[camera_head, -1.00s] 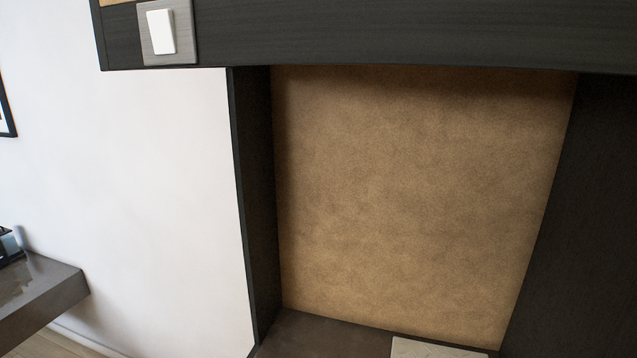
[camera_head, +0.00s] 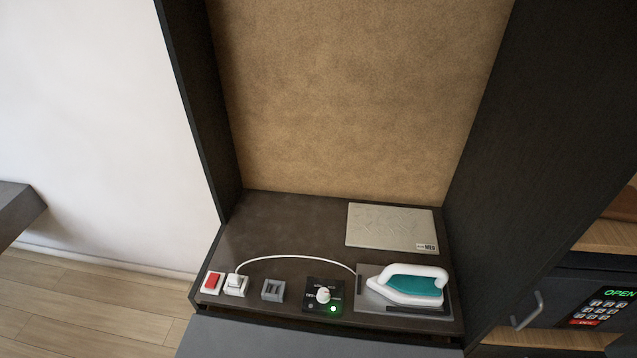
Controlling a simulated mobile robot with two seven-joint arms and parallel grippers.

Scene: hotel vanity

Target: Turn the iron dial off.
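The iron dial is a white knob (camera_head: 323,295) on a small black panel (camera_head: 312,302) near the front edge of the dark counter. A green light (camera_head: 333,309) glows at the panel's lower right. The marks around the knob are too small to read. The white and teal iron (camera_head: 409,286) rests on a grey plate (camera_head: 372,300) just right of the panel. A white cord (camera_head: 290,257) runs from the iron's side to a plug (camera_head: 236,284) at the left. Neither of my grippers shows in the head view.
A red switch (camera_head: 212,282) and a grey block (camera_head: 273,289) sit left of the dial panel. A pale flat board (camera_head: 391,228) lies behind the iron. Dark side walls flank the counter. A safe with a keypad (camera_head: 600,308) reading OPEN stands at right.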

